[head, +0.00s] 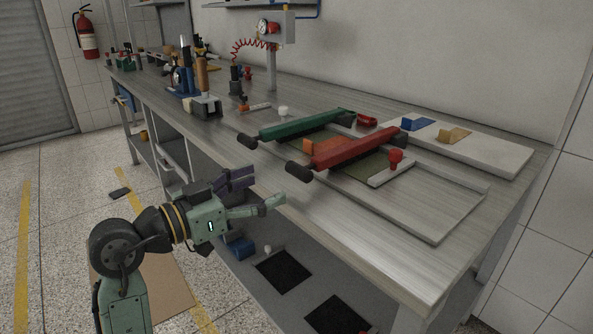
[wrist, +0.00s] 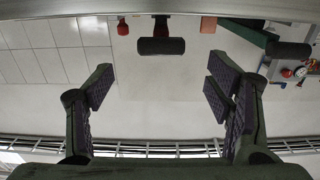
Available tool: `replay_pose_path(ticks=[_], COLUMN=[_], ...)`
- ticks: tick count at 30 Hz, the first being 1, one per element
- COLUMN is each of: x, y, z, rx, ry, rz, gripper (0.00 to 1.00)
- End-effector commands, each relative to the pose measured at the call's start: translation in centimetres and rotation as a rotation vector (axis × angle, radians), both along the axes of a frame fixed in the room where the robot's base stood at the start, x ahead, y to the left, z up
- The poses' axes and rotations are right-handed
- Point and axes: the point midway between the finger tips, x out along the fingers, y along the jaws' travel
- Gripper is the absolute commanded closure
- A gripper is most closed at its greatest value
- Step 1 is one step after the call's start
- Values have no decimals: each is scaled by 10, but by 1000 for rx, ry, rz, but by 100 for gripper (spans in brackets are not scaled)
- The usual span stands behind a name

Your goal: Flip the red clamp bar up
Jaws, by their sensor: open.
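The red clamp bar (head: 352,148) lies lowered across a flat fixture plate on the bench, with a black cylindrical handle (head: 298,172) at its near end. In the wrist view the black handle (wrist: 161,46) shows at top centre, with a bit of the red bar (wrist: 161,27) behind it. My gripper (head: 258,190) is open and empty, off the bench's front edge, to the left of and apart from the black handle. In the wrist view my gripper (wrist: 162,92) has its fingers spread wide, with the handle beyond them, between their lines.
A green clamp bar (head: 302,125) with its own black handle (head: 247,141) lies beside the red one. A red knob (head: 395,158) stands right of the red bar. A pale board (head: 490,150) with blue and tan blocks lies behind. The bench's front right (head: 400,265) is clear.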

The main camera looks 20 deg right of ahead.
Motion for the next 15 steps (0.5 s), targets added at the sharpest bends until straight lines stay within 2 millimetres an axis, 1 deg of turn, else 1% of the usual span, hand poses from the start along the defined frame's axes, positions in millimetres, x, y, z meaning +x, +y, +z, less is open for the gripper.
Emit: replay_pose_path(ticks=[9, 12, 15], x=[20, 25, 30], y=[-56, -71, -81], z=[2, 2, 2], rx=[0, -1, -2], ry=[1, 1, 0], rz=[-1, 1, 3], gripper=[27, 27, 27])
